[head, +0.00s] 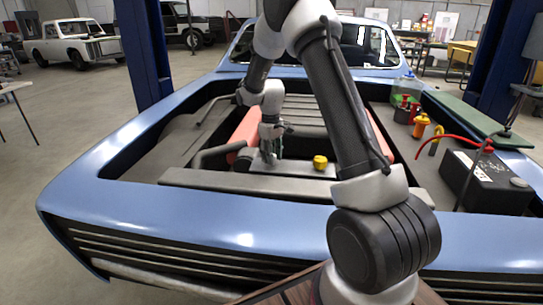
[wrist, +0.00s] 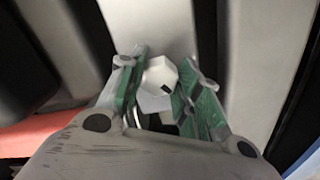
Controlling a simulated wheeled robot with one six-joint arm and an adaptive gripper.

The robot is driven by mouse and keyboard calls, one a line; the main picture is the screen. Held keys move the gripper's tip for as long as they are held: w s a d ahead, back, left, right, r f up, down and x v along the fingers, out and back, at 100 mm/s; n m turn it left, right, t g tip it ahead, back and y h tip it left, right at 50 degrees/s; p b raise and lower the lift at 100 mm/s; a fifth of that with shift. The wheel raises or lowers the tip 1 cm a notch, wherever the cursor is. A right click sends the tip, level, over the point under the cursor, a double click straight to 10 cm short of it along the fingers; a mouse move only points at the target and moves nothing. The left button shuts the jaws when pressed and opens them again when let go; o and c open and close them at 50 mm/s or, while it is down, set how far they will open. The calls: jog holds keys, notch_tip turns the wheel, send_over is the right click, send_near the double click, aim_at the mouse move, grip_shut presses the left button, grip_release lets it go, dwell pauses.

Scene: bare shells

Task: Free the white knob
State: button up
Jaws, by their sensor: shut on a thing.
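The white knob (wrist: 159,76) shows in the wrist view as a faceted white piece with a small dark mark, set against a pale grey panel. My gripper (wrist: 163,62) has its green-lined fingers on either side of the knob and is shut on it. In the head view my gripper (head: 271,154) points down into the open engine bay at the grey engine block (head: 296,169). The knob cannot be made out there, hidden by the fingers. What lies under the knob is mostly hidden.
A yellow cap (head: 320,162) stands on the block just right of my gripper. Grey pipes (head: 215,150) run on the left. A black battery (head: 487,182) with a red cable and several bottles (head: 420,127) stand on the right side. The blue car body (head: 180,215) surrounds the bay.

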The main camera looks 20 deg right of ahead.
jog(key=n, duration=0.5)
jog(key=shift+n, duration=0.3)
jog(key=n, duration=0.5)
jog(key=shift+d+n, duration=0.1)
jog(key=shift+n, duration=0.2)
jog(key=o, duration=1)
jog(key=shift+o, duration=0.2)
notch_tip(320, 180, up, 12)
jog(key=shift+s, duration=0.2)
jog(key=shift+s, duration=0.1)
